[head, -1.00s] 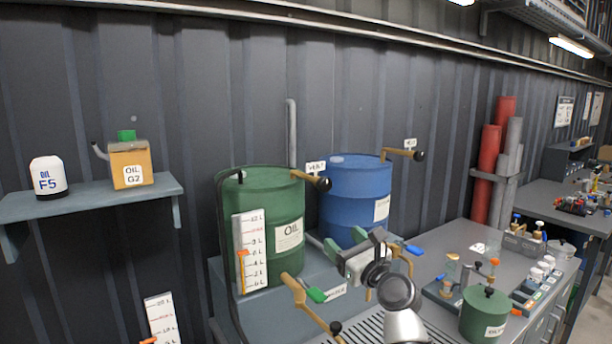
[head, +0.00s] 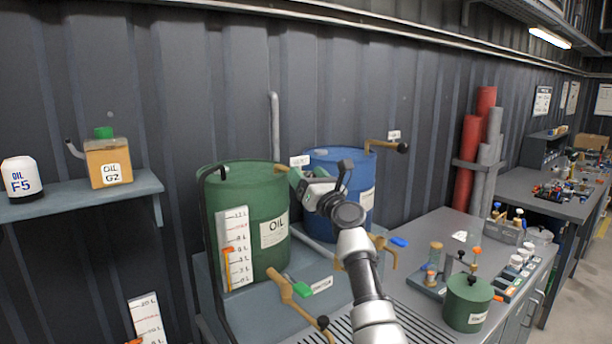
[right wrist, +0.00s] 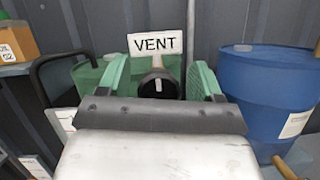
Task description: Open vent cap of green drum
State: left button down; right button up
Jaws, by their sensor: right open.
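The green drum (head: 245,215) stands on a raised grey stand against the wall, with an OIL label and a level scale on its front. Its vent pipe with a white VENT sign (right wrist: 155,43) and dark round cap (right wrist: 158,84) shows in the right wrist view. My right gripper (right wrist: 160,82) is open, its green fingers on either side of the cap; I cannot tell if they touch it. In the head view my right gripper (head: 296,178) is at the drum's upper right and hides the cap. My left gripper is not in view.
A blue drum (head: 340,185) stands close to the right, with its own capped vent pipe (head: 385,146). Brass taps (head: 290,295) with a green handle are below the green drum. A shelf (head: 80,198) is at left, a workbench (head: 440,240) at right.

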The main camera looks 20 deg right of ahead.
jog(key=shift+w+a+r, duration=0.1)
jog(key=shift+w+r, duration=0.05)
jog(key=shift+w, duration=0.1)
